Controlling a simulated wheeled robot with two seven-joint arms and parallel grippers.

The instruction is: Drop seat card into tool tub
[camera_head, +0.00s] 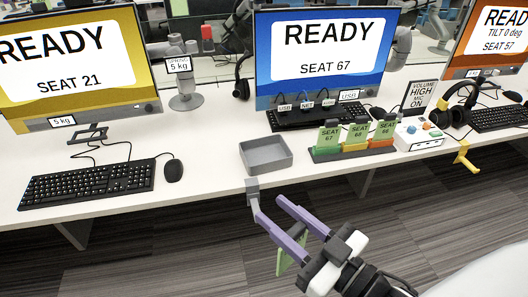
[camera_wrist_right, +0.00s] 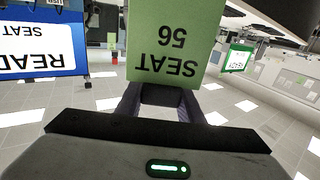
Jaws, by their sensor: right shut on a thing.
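My right gripper (camera_head: 270,208), with purple fingers, is in front of the table's edge. It is shut on a green seat card (camera_head: 288,258), which hangs below the fingers in the head view. In the right wrist view the card (camera_wrist_right: 175,40) reads SEAT 56, upside down, and sits between the fingers (camera_wrist_right: 160,100). The tool tub appears to be the open grey tray (camera_head: 262,166) on the table, beyond the fingertips; its inside looks empty. The card is apart from the tub. My left gripper is not in view.
A grey hook (camera_head: 252,187) on the table edge is close to the fingertips. A rack (camera_head: 328,156) with several seat cards stands right of the tub, beside a white control box (camera_head: 418,138). A keyboard (camera_head: 88,185) and mouse (camera_head: 173,170) lie to the left.

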